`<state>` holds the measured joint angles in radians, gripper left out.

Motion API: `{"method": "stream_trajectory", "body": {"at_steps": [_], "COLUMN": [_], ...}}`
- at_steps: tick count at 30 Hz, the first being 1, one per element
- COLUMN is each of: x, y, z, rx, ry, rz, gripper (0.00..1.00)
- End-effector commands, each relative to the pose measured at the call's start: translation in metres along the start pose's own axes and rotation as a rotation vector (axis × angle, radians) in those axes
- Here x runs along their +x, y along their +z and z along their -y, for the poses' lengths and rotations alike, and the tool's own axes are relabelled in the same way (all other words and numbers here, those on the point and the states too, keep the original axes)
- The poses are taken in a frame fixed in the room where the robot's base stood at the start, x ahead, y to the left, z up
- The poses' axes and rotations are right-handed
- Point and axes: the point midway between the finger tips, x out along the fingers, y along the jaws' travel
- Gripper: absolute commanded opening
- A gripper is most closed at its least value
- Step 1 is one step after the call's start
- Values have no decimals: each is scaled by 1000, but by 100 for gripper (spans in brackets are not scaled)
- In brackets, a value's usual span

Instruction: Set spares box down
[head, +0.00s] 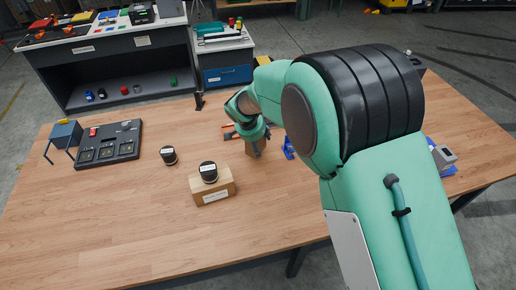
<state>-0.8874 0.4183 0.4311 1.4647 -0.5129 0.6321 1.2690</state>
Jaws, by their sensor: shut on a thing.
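My gripper (257,151) is over the middle of the wooden table, shut on a small brown box (249,148) that I take to be the spares box. The gripper and wrist hide part of this box. It is at or just above the table top; I cannot tell whether it touches. A second brown box (214,194) with a white label stands nearer and to the left, apart from the gripper. A dark round container (208,172) with a white label sits on top of that second box.
Another dark round container (168,155) stands left on the table (120,225), near a dark tray (109,154) and a small blue stand (65,135). Red and blue items lie beside and behind the gripper. The table's front left is clear. My arm hides much of the right side.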

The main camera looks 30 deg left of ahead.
Motion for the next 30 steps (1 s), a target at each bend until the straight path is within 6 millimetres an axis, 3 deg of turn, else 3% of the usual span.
{"method": "stream_trajectory", "body": {"at_steps": [13,23,30], "x": [2,30,33], "y": [-3,9,10], "z": [3,2,3], "rx": [0,0,0], "ry": [-1,0,-2], "rz": [-1,-1,-1], "gripper": [30,30,30]}}
